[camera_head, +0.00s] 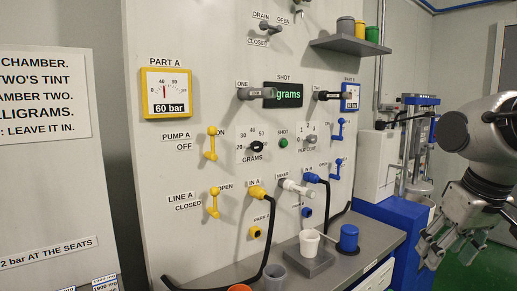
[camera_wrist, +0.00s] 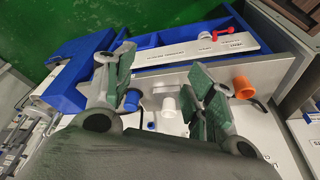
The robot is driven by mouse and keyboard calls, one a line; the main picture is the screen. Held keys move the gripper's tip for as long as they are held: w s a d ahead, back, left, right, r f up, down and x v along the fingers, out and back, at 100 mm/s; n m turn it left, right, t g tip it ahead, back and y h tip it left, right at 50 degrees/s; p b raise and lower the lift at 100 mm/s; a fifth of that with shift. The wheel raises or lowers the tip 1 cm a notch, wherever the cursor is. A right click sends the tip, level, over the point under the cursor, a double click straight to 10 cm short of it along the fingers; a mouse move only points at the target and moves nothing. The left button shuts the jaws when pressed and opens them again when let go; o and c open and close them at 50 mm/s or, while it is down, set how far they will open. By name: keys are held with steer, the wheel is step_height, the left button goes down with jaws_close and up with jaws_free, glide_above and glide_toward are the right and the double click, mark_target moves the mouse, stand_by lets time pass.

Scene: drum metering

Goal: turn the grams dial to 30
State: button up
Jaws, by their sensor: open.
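The grams dial (camera_head: 257,147) is a dark knob on the pale panel, above the word GRAMS, with a printed scale including 20, 30, 40 and 50 around its top. Its pointer is too small to read. My gripper (camera_head: 450,246) hangs at the right of the head view, well apart from the panel and the dial. In the wrist view my gripper (camera_wrist: 163,72) has its two fingers spread with nothing held between them. The wrist view does not show the dial.
Yellow levers (camera_head: 211,143) stand left of the dial and a green button (camera_head: 283,143) right of it. A black hose (camera_head: 269,235) hangs below. A shelf (camera_head: 350,44) juts out above.

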steer(key=w+a+f+n+g, duration=0.2)
steer(key=w+a+f, duration=0.1)
steer(key=w+a, duration=0.15)
steer(key=n+t+y, duration=0.7)
steer(key=t+y, duration=0.3)
steer(key=t, duration=0.3)
glide_toward(259, 147)
steer(key=x, duration=0.9)
steer(key=shift+w+a, duration=0.15)
steer(key=shift+w, duration=0.1)
steer(key=shift+w+a, duration=0.3)
steer(key=shift+w, duration=0.1)
steer(key=shift+c, duration=0.5)
